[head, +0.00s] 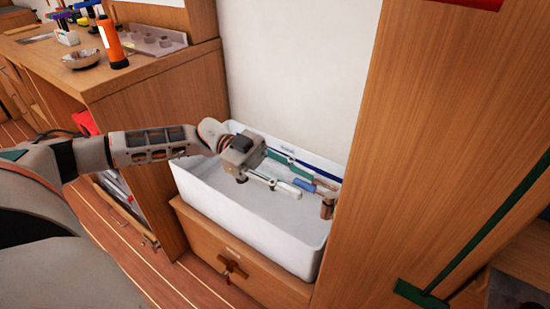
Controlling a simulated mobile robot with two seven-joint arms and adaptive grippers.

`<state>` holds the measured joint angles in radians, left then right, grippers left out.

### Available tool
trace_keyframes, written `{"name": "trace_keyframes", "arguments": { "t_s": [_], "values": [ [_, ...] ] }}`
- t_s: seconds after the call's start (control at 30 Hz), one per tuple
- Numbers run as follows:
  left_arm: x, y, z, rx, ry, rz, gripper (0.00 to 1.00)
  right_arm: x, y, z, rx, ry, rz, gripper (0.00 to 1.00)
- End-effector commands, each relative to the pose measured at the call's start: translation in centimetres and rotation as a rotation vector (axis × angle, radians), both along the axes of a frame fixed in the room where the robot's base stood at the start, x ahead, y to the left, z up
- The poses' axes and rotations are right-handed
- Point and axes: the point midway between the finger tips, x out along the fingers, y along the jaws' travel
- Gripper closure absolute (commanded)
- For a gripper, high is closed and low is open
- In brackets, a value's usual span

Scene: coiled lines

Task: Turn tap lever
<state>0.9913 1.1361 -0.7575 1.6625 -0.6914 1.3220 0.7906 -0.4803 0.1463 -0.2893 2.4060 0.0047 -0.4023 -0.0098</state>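A white basin (255,222) stands in a wooden cabinet front between wooden panels. At its right end a brown-copper tap (327,207) rises near the wooden panel. A small blue piece (325,186), which looks like the tap's lever, shows just above and left of it. My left gripper (318,187) reaches over the basin from the left, with its two fingers spread apart and pointing right. The blue piece appears between the fingertips; I cannot tell whether they touch it. My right gripper is not in view.
A wooden counter (150,62) at the upper left holds an orange torch (112,45), a bowl (80,58) and a metal holder (150,40). A tall wooden panel (430,120) stands close on the right of the basin. A green bar (422,295) lies low at the right.

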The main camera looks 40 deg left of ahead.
Motion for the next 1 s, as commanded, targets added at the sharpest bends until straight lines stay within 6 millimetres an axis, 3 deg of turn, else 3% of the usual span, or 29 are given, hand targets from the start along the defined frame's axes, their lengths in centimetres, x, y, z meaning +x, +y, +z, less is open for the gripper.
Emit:
{"name": "trace_keyframes", "arguments": {
  "t_s": [0.3,0.5,1.0],
  "values": [
    [-0.4,6.5,0.0,0.002,0.001,0.004,0.72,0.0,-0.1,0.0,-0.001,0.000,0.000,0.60],
    [-0.6,9.2,0.0,0.000,0.000,0.001,0.72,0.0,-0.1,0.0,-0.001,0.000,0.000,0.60],
    [-0.7,10.2,0.0,-0.001,0.000,0.000,0.72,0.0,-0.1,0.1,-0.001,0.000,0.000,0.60]
  ]
}}
